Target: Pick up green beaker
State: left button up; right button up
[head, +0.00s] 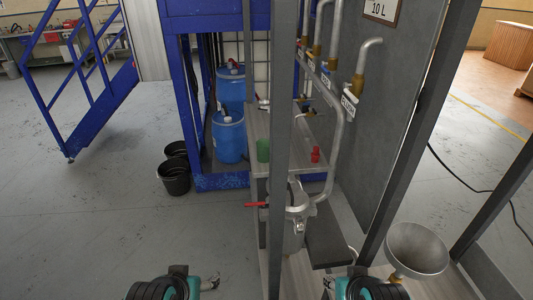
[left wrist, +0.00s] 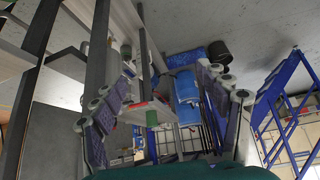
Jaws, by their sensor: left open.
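A small green beaker (head: 263,149) stands upright on a narrow grey shelf (head: 259,122) beside a grey upright post. In the left wrist view, which is turned over, the green beaker (left wrist: 152,118) appears between the spread fingers and farther off. My left gripper (left wrist: 165,78) is open with nothing between its fingers. In the head view my left gripper (head: 211,284) is at the bottom edge, well short of the beaker. My right gripper (head: 328,283) is at the bottom right of centre, mostly cut off, so its jaws cannot be judged.
A red object (head: 315,154) stands on the shelf right of the beaker. The grey post (head: 279,130) rises close by. Below are a metal vessel with a red handle (head: 256,205) and pipes. A funnel (head: 417,250) is at right. Blue drums (head: 229,137) and black buckets (head: 173,178) stand behind left.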

aim_at(262, 145)
jog(key=j, duration=0.4)
jog(key=i+j+z, duration=0.1)
jog(key=j+z, duration=0.35)
jog(key=j, duration=0.5)
jog(key=j+z, duration=0.45)
jog(key=j, duration=0.55)
jog(key=i+j+z, duration=0.45)
jog(key=j+z, duration=0.2)
jog(key=j, duration=0.2)
jog(key=i+j+z, duration=0.55)
jog(key=i+j, duration=0.2)
jog(key=j, duration=0.2)
